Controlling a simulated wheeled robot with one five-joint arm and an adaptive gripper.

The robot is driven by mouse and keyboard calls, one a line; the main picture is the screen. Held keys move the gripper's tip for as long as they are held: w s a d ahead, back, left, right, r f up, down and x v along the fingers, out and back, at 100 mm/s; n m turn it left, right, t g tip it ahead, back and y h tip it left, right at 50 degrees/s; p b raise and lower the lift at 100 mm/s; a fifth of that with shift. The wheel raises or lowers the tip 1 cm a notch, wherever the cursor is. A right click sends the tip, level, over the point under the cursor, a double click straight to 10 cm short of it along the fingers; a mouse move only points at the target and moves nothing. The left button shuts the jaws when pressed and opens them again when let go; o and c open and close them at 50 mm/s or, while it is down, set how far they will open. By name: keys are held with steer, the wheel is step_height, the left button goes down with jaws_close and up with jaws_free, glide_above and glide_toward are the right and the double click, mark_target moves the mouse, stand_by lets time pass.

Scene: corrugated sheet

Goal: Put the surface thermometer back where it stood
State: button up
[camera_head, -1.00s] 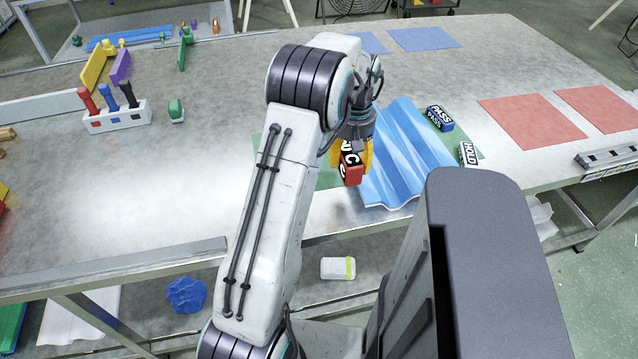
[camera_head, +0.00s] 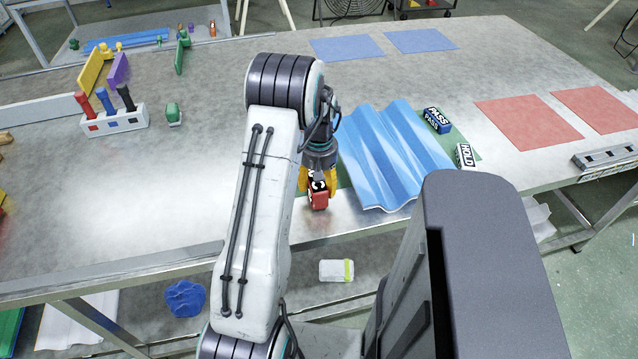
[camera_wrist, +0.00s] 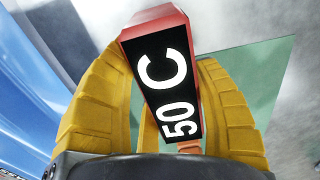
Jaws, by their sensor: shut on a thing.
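The surface thermometer, a red block with a black face reading "50 C" in the wrist view (camera_wrist: 168,75), is between the yellow fingers of my gripper (camera_wrist: 165,110). In the head view the thermometer (camera_head: 317,193) is at the fingertips of my gripper (camera_head: 318,182), near the front edge of the table. It is left of the blue corrugated sheet (camera_head: 385,155) and apart from it. The gripper is shut on the thermometer. I cannot tell whether its bottom touches the surface.
A green mat (camera_head: 462,140) lies under the sheet. A PASS block (camera_head: 437,120) and a HOLD block (camera_head: 465,155) stand at the sheet's right. A white rack with coloured handles (camera_head: 115,122) stands at left.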

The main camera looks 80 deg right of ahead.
steer(key=shift+f, duration=0.15)
steer(key=shift+f, duration=0.1)
steer(key=shift+f, duration=0.15)
steer(key=o, duration=1.2)
steer(key=shift+o, duration=0.2)
steer(key=shift+r, duration=0.2)
step_height(320, 180, up, 12)
steer(key=shift+f, duration=0.2)
steer(key=shift+r, duration=0.25)
